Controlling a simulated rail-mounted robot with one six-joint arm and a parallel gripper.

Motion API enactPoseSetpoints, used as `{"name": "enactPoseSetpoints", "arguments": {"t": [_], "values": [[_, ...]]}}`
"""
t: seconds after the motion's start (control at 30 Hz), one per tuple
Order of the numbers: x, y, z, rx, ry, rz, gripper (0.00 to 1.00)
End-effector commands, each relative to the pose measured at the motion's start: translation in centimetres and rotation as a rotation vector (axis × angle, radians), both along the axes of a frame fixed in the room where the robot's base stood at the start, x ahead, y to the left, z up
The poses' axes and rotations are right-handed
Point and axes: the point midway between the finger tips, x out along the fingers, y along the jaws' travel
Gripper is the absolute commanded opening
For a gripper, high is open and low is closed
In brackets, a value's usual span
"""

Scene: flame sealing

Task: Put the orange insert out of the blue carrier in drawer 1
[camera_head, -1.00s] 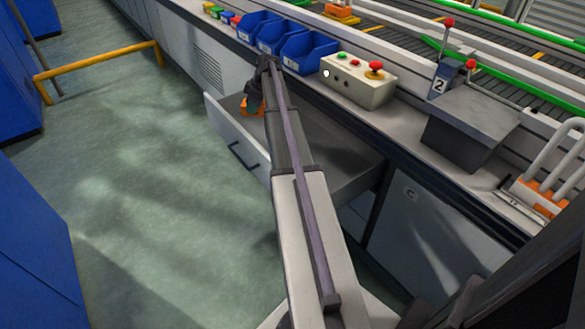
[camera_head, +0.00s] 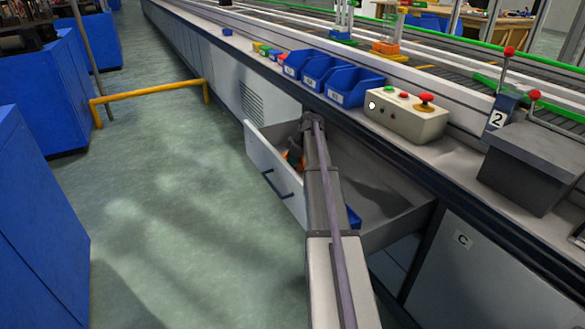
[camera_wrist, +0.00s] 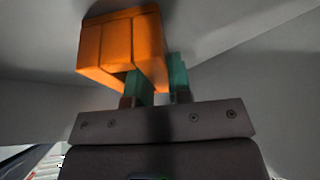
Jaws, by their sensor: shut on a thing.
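The orange insert (camera_wrist: 120,48) is a blocky orange piece at the top of the wrist view. My gripper (camera_wrist: 160,76), with teal fingers, is shut on it. In the head view the insert (camera_head: 294,161) shows as a small orange patch inside the open drawer (camera_head: 400,222), near the drawer's front panel. My arm hides much of the insert and part of the drawer floor. Pale grey surfaces surround the insert in the wrist view. I cannot tell whether it touches the drawer floor. A small blue thing (camera_head: 353,217) shows in the drawer beside my arm; I cannot tell whether it is the blue carrier.
Blue bins (camera_head: 354,86) and a control box (camera_head: 408,118) with a red button stand on the counter above the drawer. A grey block with sign 2 (camera_head: 497,118) is farther right.

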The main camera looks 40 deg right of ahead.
Motion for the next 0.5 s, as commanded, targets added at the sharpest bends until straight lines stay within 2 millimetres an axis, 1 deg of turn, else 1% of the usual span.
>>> {"name": "enactPoseSetpoints", "arguments": {"t": [0.1,0.23,0.27,0.5], "values": [[0.01,0.00,0.24,0.000,0.000,0.000,0.00],[0.00,0.01,-0.26,0.000,0.000,0.000,0.00],[0.00,0.01,-0.15,0.000,0.000,0.000,0.21],[0.01,0.00,-0.07,0.000,0.000,0.000,0.44]]}}
